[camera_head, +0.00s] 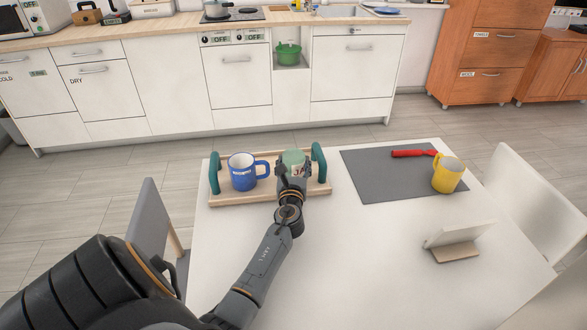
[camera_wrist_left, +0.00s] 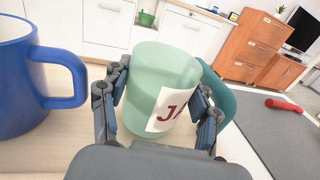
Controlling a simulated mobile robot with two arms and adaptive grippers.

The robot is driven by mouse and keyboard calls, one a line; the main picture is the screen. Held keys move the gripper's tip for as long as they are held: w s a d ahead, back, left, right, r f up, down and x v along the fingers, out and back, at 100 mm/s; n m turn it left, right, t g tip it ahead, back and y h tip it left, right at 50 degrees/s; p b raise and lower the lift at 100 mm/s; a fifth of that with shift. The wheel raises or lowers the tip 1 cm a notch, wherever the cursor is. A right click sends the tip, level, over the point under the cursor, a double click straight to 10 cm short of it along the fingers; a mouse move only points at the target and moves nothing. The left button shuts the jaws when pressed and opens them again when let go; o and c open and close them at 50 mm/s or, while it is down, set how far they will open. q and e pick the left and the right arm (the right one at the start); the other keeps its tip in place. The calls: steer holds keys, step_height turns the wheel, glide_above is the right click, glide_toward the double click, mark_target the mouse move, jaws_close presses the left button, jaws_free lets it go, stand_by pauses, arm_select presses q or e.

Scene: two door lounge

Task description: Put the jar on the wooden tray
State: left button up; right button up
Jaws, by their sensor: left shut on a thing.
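The jar (camera_wrist_left: 160,90) is pale green with a white label with red letters. It shows upright in the left wrist view between the two fingers of my left gripper (camera_wrist_left: 160,108), which is shut on it. In the head view the jar (camera_head: 293,158) is at the right part of the wooden tray (camera_head: 240,200), partly hidden by my left gripper (camera_head: 291,172). The tray has green handles at both ends. I cannot tell whether the jar's base touches the tray. My right gripper is not in view.
A blue mug (camera_head: 243,171) stands on the tray's left part, close beside the jar. A grey mat (camera_head: 385,180) holds a yellow mug (camera_head: 448,174) and a red-handled utensil (camera_head: 413,153). A small stand (camera_head: 460,240) is at the right. The white table's (camera_head: 350,270) front middle is clear.

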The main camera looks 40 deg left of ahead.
arm_select(q)
steer(key=shift+f, duration=0.55)
steer(key=o, duration=1.4)
steer(key=shift+f, duration=0.15)
steer(key=shift+c, duration=0.2)
steer(key=shift+r, duration=0.3)
steer(key=v, duration=1.2)
steer(key=shift+f, duration=0.15)
